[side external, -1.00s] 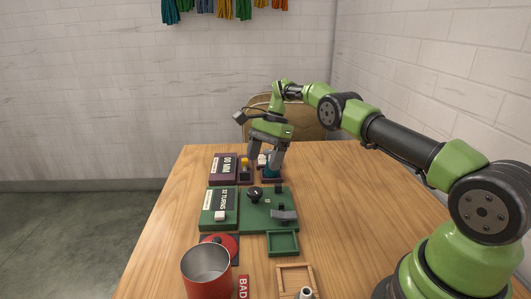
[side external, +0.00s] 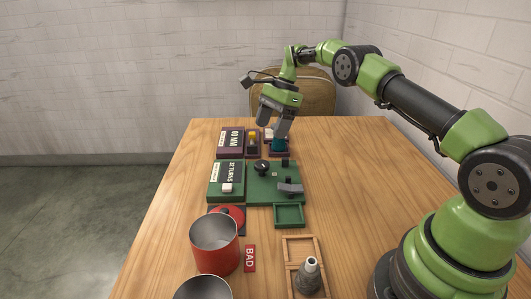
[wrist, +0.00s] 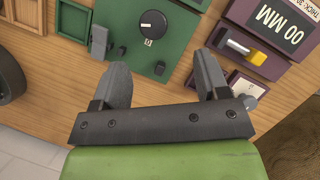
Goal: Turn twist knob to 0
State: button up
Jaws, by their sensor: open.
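The twist knob is a round black dial (side external: 262,167) with a white pointer line, set on a green board (side external: 262,186). In the wrist view the knob (wrist: 153,23) sits at the top centre, with a small white number tile (wrist: 148,43) below it; the digit is too small to read surely. My gripper (side external: 272,125) is tilted, above the purple units behind the green board. In the wrist view my gripper (wrist: 161,72) has its fingers spread apart with nothing between them. The knob lies beyond the fingertips, not touched.
A green box with a turns display (side external: 227,174) stands left of the knob. A grey lever (side external: 290,188) is on the board's right. Purple units (side external: 231,143) lie behind. A red pot (side external: 215,245), a BAD label (side external: 249,258) and a wooden tray (side external: 300,245) are in front.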

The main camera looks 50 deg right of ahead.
aim_at(262, 163)
jog(key=a+f+m, duration=0.1)
jog(key=f+m, duration=0.1)
jog(key=f, duration=0.1)
jog(key=a+f+m+t, duration=0.1)
jog(key=f+m, duration=0.1)
jog(key=f, duration=0.1)
jog(key=a+f+m+t+h, duration=0.1)
jog(key=f+m, duration=0.2)
jog(key=shift+s+a+f, duration=0.1)
jog(key=shift+s+a, duration=0.15)
jog(key=shift+a, duration=0.15)
jog(key=c, duration=0.9)
